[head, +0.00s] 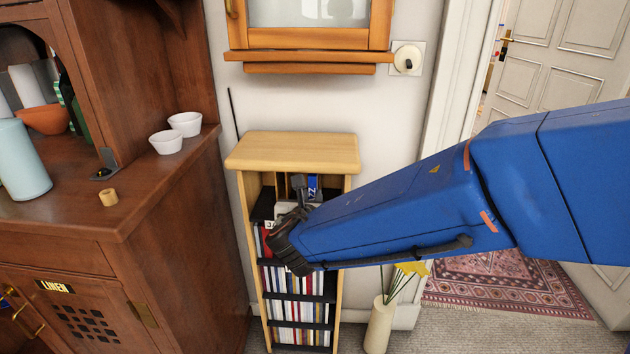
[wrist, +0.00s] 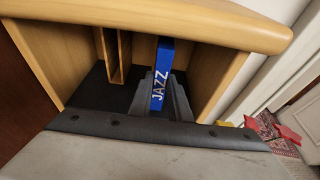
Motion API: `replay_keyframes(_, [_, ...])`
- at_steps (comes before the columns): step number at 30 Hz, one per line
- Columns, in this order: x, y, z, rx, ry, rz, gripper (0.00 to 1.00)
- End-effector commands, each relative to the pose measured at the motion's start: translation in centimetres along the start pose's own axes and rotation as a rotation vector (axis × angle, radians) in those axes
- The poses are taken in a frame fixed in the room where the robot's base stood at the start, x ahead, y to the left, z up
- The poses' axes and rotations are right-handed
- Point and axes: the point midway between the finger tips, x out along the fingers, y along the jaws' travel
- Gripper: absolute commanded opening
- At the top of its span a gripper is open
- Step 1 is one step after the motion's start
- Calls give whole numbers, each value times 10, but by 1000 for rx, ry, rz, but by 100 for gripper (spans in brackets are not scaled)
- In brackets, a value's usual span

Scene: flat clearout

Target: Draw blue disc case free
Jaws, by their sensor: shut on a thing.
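The blue disc case (wrist: 160,78), marked JAZZ in white letters, stands upright in the top compartment of a narrow wooden disc shelf (head: 292,152). In the head view, its upper part (head: 313,187) shows just past the end of my arm. My gripper (wrist: 160,95) reaches into the compartment. Its two dark fingers are shut on the case, one on each side of its spine. The back of the case is hidden. In the head view, my arm hides part of the gripper.
A thin wooden divider (wrist: 116,56) stands left of the case. The shelf top (wrist: 210,18) overhangs above. Lower rows hold many disc cases (head: 297,282). A brown cabinet (head: 180,240) stands close on the left. A vase (head: 380,325) with yellow flowers stands at right.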

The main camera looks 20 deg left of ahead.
Motion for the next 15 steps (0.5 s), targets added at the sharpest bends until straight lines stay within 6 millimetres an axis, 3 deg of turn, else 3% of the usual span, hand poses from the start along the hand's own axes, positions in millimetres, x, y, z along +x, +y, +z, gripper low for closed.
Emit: replay_keyframes(15, [-15, 0, -4, 1, 0, 0, 0])
